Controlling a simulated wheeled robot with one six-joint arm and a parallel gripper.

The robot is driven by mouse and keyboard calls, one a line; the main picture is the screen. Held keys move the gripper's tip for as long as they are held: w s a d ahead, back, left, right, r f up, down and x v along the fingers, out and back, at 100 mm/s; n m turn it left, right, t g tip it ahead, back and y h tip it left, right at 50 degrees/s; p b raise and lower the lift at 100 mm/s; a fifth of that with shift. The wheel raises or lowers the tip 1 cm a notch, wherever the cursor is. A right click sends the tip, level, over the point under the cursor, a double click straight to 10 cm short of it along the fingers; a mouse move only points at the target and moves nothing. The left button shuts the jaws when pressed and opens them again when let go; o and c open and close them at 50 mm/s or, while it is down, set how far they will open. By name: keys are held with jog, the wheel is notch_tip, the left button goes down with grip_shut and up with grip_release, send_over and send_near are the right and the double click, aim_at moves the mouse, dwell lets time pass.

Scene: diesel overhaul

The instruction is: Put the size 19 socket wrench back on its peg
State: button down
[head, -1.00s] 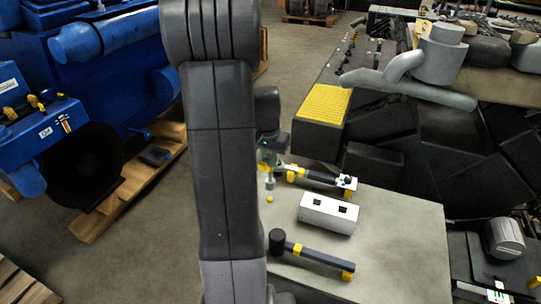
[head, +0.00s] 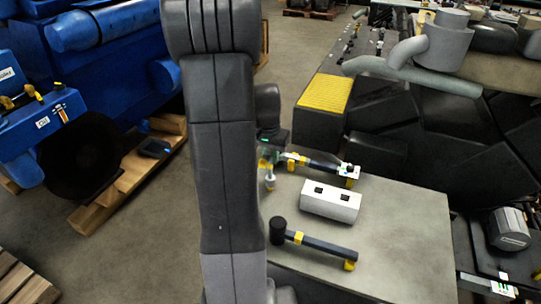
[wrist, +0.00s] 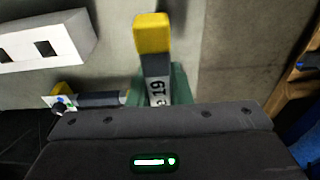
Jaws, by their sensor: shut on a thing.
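The size 19 socket wrench (wrist: 154,66) shows in the wrist view with a yellow end, a dark handle and a white "19" label. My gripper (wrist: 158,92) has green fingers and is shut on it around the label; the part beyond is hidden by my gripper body. In the head view my gripper (head: 270,158) is partly hidden by my arm, at the left back of the grey bench, with a small part of the wrench (head: 270,181) showing beneath it. I cannot make out the wrench's peg in either view.
A yellow-topped unit (head: 326,92) stands behind. The bench's right side is clear.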

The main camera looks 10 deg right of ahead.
jog(key=shift+f, duration=0.1)
jog(key=shift+f+b, duration=1)
jog(key=shift+f, duration=0.15)
jog(key=c, duration=0.7)
grip_release()
jog(key=shift+r, duration=0.15)
notch_tip(320, 180, up, 9)
jog(key=p, duration=0.6)
